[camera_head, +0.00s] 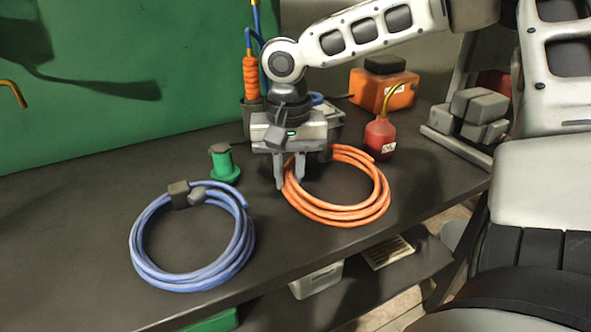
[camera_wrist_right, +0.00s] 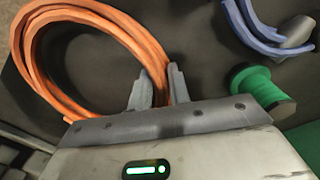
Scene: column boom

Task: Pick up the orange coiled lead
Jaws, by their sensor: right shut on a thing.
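The orange coiled lead (camera_head: 343,215) lies on the dark bench top, right of the middle in the head view. It also shows in the right wrist view (camera_wrist_right: 96,20), filling the upper left. My right gripper (camera_head: 289,184) comes down from above at the coil's left side. In the wrist view its two fingers (camera_wrist_right: 158,90) stand either side of the coil's strands and are shut on them. The fingertips are partly hidden by the lead. My left gripper is in neither view.
A blue coiled cable (camera_head: 140,247) lies to the left. A green spool (camera_head: 224,163) stands close to the gripper, also in the wrist view (camera_wrist_right: 262,88). A red bottle (camera_head: 380,138) and an orange box (camera_head: 372,92) stand behind the lead. The bench's front edge is clear.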

